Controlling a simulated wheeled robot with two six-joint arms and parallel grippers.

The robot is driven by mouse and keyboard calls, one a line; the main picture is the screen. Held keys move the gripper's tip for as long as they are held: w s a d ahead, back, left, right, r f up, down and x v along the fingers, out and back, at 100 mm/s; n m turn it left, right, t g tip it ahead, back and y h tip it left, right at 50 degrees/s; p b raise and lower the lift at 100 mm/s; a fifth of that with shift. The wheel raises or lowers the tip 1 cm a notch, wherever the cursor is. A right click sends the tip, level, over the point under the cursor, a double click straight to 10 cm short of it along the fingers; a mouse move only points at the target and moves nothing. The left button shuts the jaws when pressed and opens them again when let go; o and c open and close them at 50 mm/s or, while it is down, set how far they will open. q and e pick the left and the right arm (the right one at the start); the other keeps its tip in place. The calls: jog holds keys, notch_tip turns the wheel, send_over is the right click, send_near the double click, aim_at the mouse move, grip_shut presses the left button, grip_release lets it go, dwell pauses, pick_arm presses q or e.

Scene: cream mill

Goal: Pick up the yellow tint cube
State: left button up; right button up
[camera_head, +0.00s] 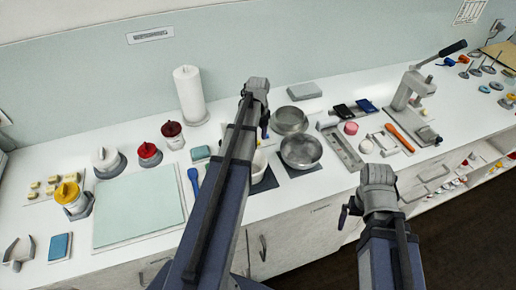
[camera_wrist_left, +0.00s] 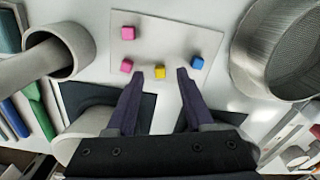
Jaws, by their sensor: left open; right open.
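The yellow tint cube (camera_wrist_left: 160,72) lies on a pale board (camera_wrist_left: 165,30) in the left wrist view. My left gripper (camera_wrist_left: 161,75) is open, with its fingertips to either side of the cube in the picture; no contact shows. Two pink cubes (camera_wrist_left: 128,32) (camera_wrist_left: 126,66) lie on the left of the board and a blue cube (camera_wrist_left: 196,62) on the right, near the right fingertip. In the head view my left gripper (camera_head: 265,126) points down by the metal bowls, and the yellow cube cannot be made out there. My right gripper (camera_head: 347,211) is open and empty at the counter's front.
Metal bowls (camera_head: 301,152) (camera_head: 290,120) stand right of my left gripper. A white mortar (camera_head: 258,166) stands close in front of it. A paper roll (camera_head: 189,95) is behind left. A pale green mat (camera_head: 138,205) on the left is bare.

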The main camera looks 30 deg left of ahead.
pick_arm(q)
jog(key=shift+f, duration=0.6)
jog(key=shift+r, duration=0.1)
grip_shut()
